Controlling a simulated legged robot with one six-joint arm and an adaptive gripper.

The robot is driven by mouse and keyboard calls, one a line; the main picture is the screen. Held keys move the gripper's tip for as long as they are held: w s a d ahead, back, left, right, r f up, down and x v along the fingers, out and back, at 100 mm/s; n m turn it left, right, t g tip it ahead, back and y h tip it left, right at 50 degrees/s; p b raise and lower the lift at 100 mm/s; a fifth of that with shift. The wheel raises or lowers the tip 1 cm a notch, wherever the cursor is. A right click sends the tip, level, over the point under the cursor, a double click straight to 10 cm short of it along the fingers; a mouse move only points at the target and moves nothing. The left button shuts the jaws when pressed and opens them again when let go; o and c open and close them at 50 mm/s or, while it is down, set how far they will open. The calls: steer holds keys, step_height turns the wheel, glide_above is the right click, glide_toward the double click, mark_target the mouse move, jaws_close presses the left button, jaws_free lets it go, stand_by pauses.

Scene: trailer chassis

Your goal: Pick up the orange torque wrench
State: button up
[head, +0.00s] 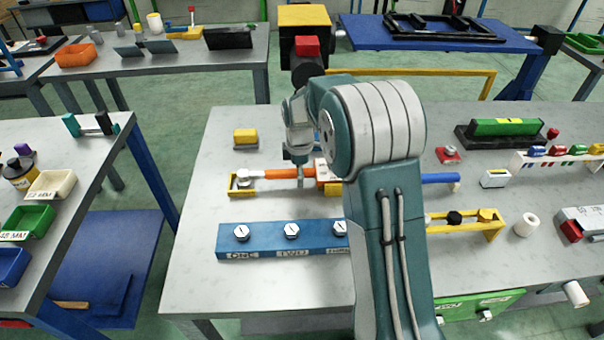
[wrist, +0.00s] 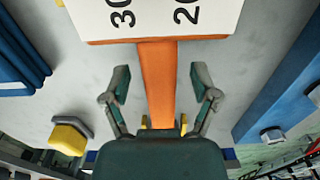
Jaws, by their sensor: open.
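The orange torque wrench (head: 277,173) lies across the table in a yellow holder (head: 236,188), with a white label (head: 322,168) near its middle. My gripper (head: 298,172) is over the wrench, just left of the label; my arm hides part of the wrench. In the wrist view the orange shaft (wrist: 158,95) runs between the two open fingers of my gripper (wrist: 160,82), with a gap on each side. The label, marked 30 and 20, shows at the top of the wrist view. The fingers do not touch the shaft.
A blue block (head: 265,240) with several numbered bolts lies in front of the wrench; it shows at right in the wrist view (wrist: 285,85). A yellow block (head: 245,139) stands behind the wrench. A blue-handled tool (head: 440,178) lies right of my arm.

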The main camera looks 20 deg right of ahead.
steer(key=shift+d+f, duration=0.15)
steer(key=shift+f, duration=0.4)
jaws_close()
steer(key=shift+r, duration=0.1)
